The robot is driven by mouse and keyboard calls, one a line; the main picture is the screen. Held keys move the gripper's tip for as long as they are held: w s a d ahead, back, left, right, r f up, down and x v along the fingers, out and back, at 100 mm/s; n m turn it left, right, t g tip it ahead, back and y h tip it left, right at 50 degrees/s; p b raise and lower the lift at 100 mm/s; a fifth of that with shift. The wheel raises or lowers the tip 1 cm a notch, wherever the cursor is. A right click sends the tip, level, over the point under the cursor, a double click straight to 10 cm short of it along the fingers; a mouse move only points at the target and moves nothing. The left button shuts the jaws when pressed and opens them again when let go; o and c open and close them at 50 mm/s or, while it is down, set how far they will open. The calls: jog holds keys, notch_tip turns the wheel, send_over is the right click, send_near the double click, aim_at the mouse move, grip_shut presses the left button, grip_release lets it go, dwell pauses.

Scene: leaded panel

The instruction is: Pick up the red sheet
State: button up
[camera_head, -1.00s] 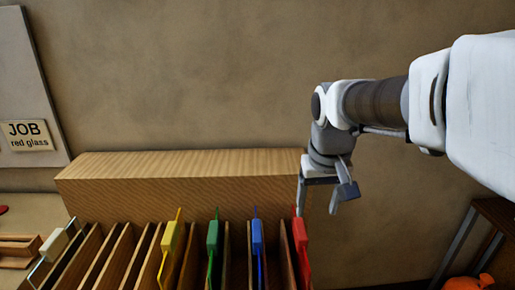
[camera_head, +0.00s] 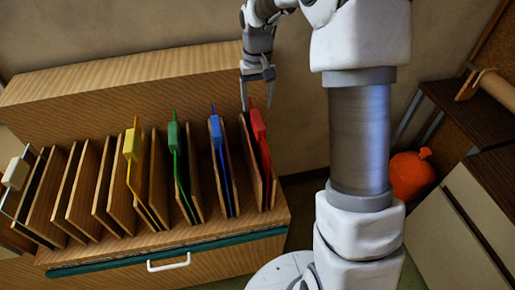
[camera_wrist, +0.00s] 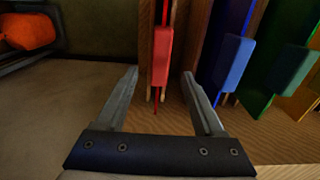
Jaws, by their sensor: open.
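The red sheet (camera_head: 265,172) stands upright on edge in the rightmost slot of the wooden rack, with a red block (camera_head: 258,124) on its top edge. In the wrist view the red block (camera_wrist: 162,55) shows ahead, between the lines of the two fingers and slightly beyond their tips. My gripper (camera_head: 257,98) is above and behind the red sheet in the head view. In the wrist view my gripper (camera_wrist: 160,80) is open and empty, its fingers apart from the block. The lower part of the sheet is hidden by the divider.
The blue sheet (camera_head: 222,165), green sheet (camera_head: 180,165) and yellow sheet (camera_head: 133,180) stand in slots to the left, each with a block. A pale block (camera_head: 16,173) is at far left. An orange container (camera_head: 410,177) is on the right. Wooden dividers separate the slots.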

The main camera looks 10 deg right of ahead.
aim_at(258, 117)
notch_tip(258, 117, down, 7)
jog(key=shift+f, duration=0.1)
jog(key=f, duration=0.5)
jog(key=shift+s+f, duration=0.15)
jog(key=shift+s, duration=0.2)
jog(key=shift+c, duration=0.2)
grip_shut()
jog(key=shift+w+p, duration=0.1)
jog(key=shift+p, duration=0.2)
